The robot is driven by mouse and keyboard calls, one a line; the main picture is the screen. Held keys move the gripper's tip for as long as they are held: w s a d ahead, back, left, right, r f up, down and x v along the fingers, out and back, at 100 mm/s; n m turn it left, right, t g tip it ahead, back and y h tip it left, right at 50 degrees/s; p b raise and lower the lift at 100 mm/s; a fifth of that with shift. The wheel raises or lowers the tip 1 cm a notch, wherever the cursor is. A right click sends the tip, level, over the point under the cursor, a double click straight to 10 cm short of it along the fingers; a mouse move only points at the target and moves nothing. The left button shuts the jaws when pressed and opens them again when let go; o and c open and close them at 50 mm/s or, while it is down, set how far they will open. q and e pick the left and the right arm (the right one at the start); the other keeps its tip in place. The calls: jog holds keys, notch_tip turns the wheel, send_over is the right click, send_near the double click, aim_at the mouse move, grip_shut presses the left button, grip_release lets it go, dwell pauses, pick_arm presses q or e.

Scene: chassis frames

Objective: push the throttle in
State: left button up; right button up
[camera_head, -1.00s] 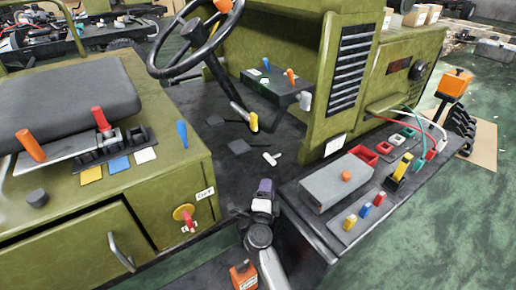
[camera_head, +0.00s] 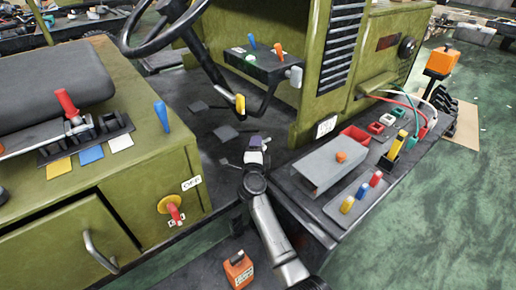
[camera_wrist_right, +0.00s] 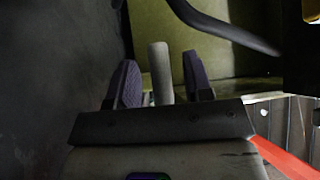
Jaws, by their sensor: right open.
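A pale grey handle (camera_wrist_right: 159,70), which I take for the throttle, stands between my right fingers in the right wrist view. Its lower end is hidden behind the gripper's body. My right gripper (camera_head: 255,143) is open, with one dark finger on each side of the handle and a gap beside each; I cannot tell whether it touches the handle's end. In the head view it is low in the footwell, covering the place of the white T-shaped handle. My left gripper is not in view.
The steering wheel (camera_head: 165,28) and a yellow-knobbed lever (camera_head: 240,103) are beyond my gripper. A side shelf with a grey box (camera_head: 328,170) and coloured knobs is to the right. An olive seat box (camera_head: 60,235) is on the left. An orange container (camera_head: 239,270) stands below.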

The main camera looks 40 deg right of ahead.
jog(key=shift+w+d+r, duration=0.1)
jog(key=shift+w+d, duration=0.35)
jog(key=shift+d, duration=0.05)
grip_shut()
dwell(0.4)
